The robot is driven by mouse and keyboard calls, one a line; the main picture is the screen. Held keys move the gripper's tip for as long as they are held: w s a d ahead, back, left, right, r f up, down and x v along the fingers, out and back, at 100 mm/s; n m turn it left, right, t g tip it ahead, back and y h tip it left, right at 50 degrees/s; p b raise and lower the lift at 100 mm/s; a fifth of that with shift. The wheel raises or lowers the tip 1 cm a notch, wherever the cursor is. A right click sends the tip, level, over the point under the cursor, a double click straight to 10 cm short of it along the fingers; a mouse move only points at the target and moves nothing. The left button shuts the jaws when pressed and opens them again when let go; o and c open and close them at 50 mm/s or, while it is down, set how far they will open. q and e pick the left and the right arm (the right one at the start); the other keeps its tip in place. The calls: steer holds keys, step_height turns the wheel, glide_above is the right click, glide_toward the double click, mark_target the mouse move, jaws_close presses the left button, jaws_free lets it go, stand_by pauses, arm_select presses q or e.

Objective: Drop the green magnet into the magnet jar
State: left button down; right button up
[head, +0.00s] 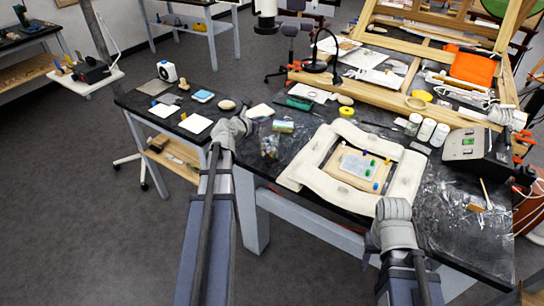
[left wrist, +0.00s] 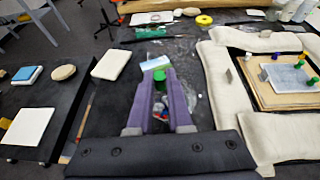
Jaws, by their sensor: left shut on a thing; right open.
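My left gripper (head: 246,122) is over the left end of the dark table; its fingers show in the left wrist view (left wrist: 159,82). They are shut on a green magnet (left wrist: 159,75) at their tips. In the head view I cannot make out the held magnet. The clear magnet jar (head: 269,146), with small coloured pieces inside, stands close to the right of my left gripper. In the left wrist view, the jar (left wrist: 160,116) is partly hidden between and behind the fingers. My right gripper (head: 390,210) is open and low at the table's front edge, its fingers hardly visible.
A pale padded frame (head: 300,172) surrounds a wooden board (head: 342,162) with a white plate and several coloured magnets. A small colourful box (head: 283,126) lies behind the jar. A side table with white tiles (head: 195,123) stands at left. A wooden easel (head: 420,55) fills the back right.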

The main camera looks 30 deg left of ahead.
mark_target(262, 130)
arm_select(q)
step_height(262, 130, down, 3)
steer(key=shift+f+b, duration=0.2)
steer(key=shift+b, duration=0.75)
step_height(262, 130, up, 5)
steer(key=m+h+p, duration=0.2)
steer(key=p, duration=0.3)
steer(key=f+b, duration=0.6)
steer(key=shift+a+f, duration=0.1)
steer(key=shift+a, duration=0.15)
arm_select(e)
step_height(262, 130, down, 4)
steer(key=shift+f, duration=0.25)
arm_select(q)
steer(key=c, duration=0.8)
jaws_free()
steer(key=shift+o, duration=0.2)
arm_select(e)
steer(key=shift+r, duration=0.1)
